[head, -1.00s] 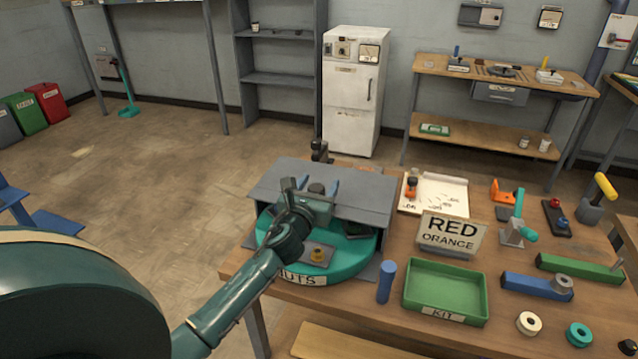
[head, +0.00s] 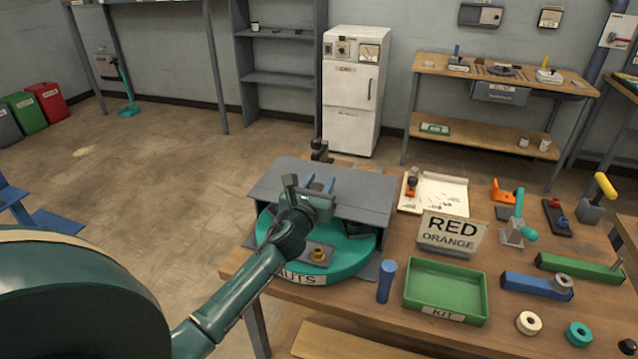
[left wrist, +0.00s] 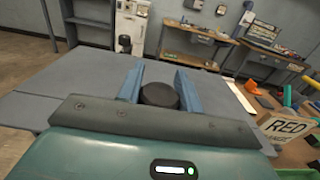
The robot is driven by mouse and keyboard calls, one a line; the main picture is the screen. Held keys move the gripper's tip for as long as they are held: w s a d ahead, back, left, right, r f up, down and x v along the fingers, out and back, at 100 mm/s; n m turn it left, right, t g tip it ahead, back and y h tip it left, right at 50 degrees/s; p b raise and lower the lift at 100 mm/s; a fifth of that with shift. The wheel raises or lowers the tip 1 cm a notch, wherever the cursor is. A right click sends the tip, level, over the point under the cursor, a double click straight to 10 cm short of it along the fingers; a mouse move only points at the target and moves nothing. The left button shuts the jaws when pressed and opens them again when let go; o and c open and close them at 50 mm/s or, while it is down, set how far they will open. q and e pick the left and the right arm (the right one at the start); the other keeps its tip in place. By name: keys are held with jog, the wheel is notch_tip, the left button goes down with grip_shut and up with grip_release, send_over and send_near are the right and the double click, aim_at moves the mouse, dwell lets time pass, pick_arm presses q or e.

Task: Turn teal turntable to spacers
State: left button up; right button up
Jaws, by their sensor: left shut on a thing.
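The teal turntable (head: 342,265) sits at the left end of the wooden workbench, partly under a flat grey cover (head: 272,185). A label reading NUTS (head: 303,279) faces front, and a brass-coloured nut (head: 318,254) sits on a grey plate in the open front part. My left gripper (head: 320,184) is over the cover, its blue fingers shut on a black knob (left wrist: 160,96) that stands between them in the left wrist view. The rest of the turntable is hidden by the cover and my arm. My right gripper is not in view.
A RED ORANGE sign (head: 450,232), a green KIT tray (head: 445,291) and a blue cylinder (head: 386,281) stand right of the turntable. A white board (head: 442,190) lies behind the sign. Several fixtures fill the bench's right side. The floor at left is open.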

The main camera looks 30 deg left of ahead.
pick_arm(q)
grip_shut()
jog(key=shift+n+y, duration=0.3)
jog(key=shift+y+b, duration=0.3)
jog(key=shift+s+a+n+g+y+b, duration=0.15)
jog(key=shift+n+g+y+b, duration=0.25)
jog(key=shift+n+g+y, duration=0.9)
jog(key=shift+s+a+n+g+y+b, duration=0.15)
jog(key=shift+n+g+y+b, duration=0.3)
jog(key=shift+n+y, duration=0.9)
jog(key=shift+a+g+y, duration=0.15)
jog(key=shift+g+y, duration=0.5)
jog(key=shift+y, duration=0.4)
jog(key=o, duration=1.1)
grip_release()
jog(key=shift+n, duration=0.25)
